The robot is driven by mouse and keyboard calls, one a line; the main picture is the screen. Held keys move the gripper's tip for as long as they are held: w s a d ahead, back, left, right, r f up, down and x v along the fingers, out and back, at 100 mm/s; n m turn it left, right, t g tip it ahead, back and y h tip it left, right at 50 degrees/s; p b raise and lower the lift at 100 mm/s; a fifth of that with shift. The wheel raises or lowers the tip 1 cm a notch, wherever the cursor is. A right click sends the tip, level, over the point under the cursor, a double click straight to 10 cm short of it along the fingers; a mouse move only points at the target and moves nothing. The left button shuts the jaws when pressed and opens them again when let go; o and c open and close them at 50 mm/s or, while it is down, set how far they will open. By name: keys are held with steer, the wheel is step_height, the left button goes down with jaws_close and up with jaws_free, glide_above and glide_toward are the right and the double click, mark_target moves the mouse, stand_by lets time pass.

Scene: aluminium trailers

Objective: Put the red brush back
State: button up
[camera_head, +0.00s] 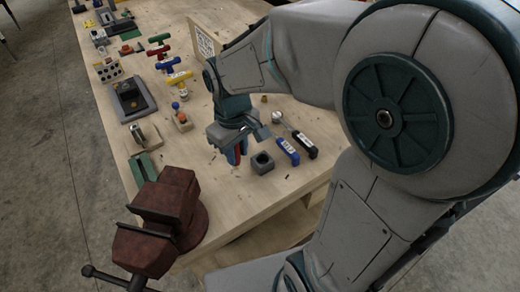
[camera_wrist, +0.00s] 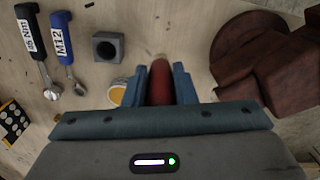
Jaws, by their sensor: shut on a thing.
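My gripper (camera_head: 237,155) points down over the wooden bench (camera_head: 225,185). Its blue fingers are shut on the red brush, whose red end shows between them in the wrist view (camera_wrist: 160,82). The rest of the brush is hidden by the fingers and palm. I cannot tell whether the brush touches the bench.
A dark red vise (camera_head: 165,215) stands on the front left bench corner. A blue-handled tool (camera_head: 288,150) and a black-handled tool (camera_head: 305,145) lie right of the block. A yellow round thing (camera_wrist: 118,92) sits close to my left finger. Coloured T-handles (camera_head: 165,63) and a signboard (camera_head: 201,40) are farther back.

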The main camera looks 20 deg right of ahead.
steer(key=shift+w+d+f+p, duration=0.4)
steer(key=shift+w+d+f, duration=0.6)
steer(key=shift+d+f, duration=0.55)
steer(key=shift+w+d+f+p, duration=0.4)
steer(key=shift+w+d+f, duration=0.7)
steer(key=shift+f, duration=0.75)
steer(key=shift+w+d+f+p, duration=0.4)
steer(key=shift+w+d+f, duration=0.45)
steer(key=shift+d+f, duration=0.8)
steer(key=shift+a, duration=0.1)
steer(key=shift+f, duration=0.35)
steer(key=o, duration=1)
steer(key=shift+r, duration=0.1)
steer(key=shift+r, duration=0.15)
step_height(320, 180, up, 12)
steer(key=s+r+m+t, duration=0.1)
steer(key=s+r+m, duration=0.1)
steer(key=s, duration=0.2)
steer(key=s+r+m+t, duration=0.1)
steer(key=s+m, duration=0.1)
steer(key=s, duration=0.3)
steer(key=s+r+m+t, duration=0.1)
steer(key=s+r+m, duration=0.1)
steer(key=s, duration=0.3)
steer(key=shift+a+r+t+b, duration=0.15)
steer(key=shift+r+t+b, duration=0.15)
steer(key=shift+r+b, duration=0.1)
